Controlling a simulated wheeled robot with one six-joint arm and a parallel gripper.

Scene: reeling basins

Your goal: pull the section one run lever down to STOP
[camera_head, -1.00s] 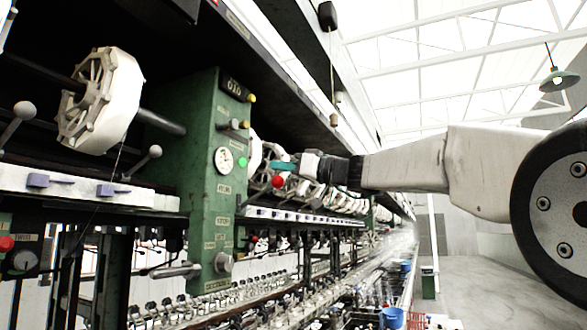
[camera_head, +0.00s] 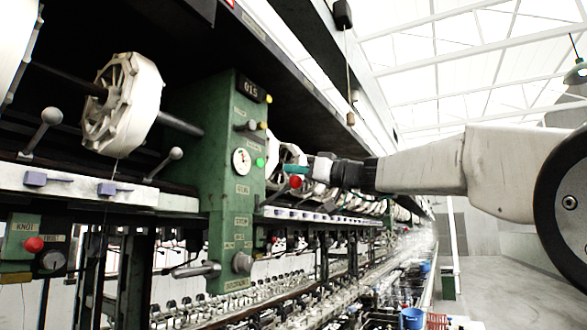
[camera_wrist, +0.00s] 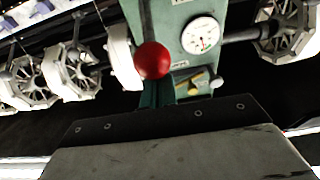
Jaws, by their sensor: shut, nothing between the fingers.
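The lever with a red ball knob (camera_head: 295,182) stands out from the right side of the green control post (camera_head: 225,190). Its thin rod slopes up to the right to the knob. My gripper (camera_head: 293,169), with teal fingertips, is shut and empty just above the knob in the head view. In the wrist view the red knob (camera_wrist: 152,60) is just beyond the teal fingertips (camera_wrist: 156,94), in front of the green post (camera_wrist: 185,25). I cannot tell whether they touch. A STOP plate (camera_head: 241,221) is on the post's front face.
A round gauge (camera_head: 241,161) and a green button (camera_head: 260,162) are on the post. White reels (camera_head: 122,103) line the machine on both sides of it. A metal handle (camera_head: 195,270) juts out low on the post.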

